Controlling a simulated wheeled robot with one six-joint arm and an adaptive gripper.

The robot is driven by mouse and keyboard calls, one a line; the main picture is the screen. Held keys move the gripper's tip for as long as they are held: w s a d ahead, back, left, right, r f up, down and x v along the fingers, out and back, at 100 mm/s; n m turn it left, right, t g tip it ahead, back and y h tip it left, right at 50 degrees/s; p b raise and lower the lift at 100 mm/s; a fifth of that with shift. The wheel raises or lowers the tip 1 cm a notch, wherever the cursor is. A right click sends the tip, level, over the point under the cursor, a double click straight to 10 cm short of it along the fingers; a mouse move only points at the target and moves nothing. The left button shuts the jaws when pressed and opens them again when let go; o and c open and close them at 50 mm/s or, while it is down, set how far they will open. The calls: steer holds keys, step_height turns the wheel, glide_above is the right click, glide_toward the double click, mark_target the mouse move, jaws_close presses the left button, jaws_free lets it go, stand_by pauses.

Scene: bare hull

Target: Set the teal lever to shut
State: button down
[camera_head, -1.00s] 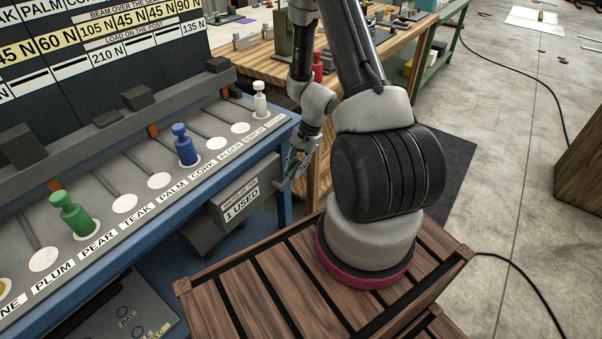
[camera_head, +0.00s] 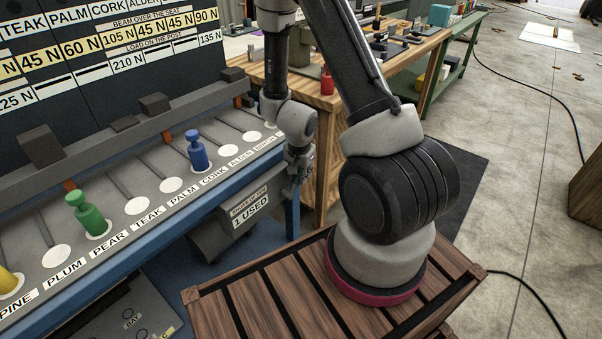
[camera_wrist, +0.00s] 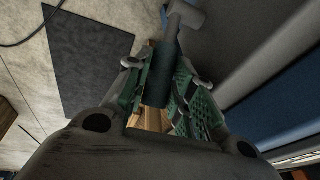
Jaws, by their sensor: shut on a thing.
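The teal lever (camera_wrist: 161,76) shows in the wrist view as a dark teal grip. It is joined to a grey end piece at the top of the picture. My gripper (camera_wrist: 167,86) has its green-padded fingers on both sides of the grip and is shut on it. In the head view my gripper (camera_head: 298,168) is at the right end of the blue bench, beside its front edge. The lever cannot be made out there, and the fingers are small and partly hidden by my wrist.
The blue bench (camera_head: 190,212) carries green (camera_head: 90,216) and blue (camera_head: 197,152) posts in a row of labelled seats. A grey box marked "1 USED" (camera_head: 246,212) hangs below its edge. A slatted wooden crate (camera_head: 225,296) stands in front. A wooden workbench (camera_head: 328,102) is behind.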

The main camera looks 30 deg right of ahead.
stand_by(0.5)
steer(key=c, duration=1.2)
jaws_free()
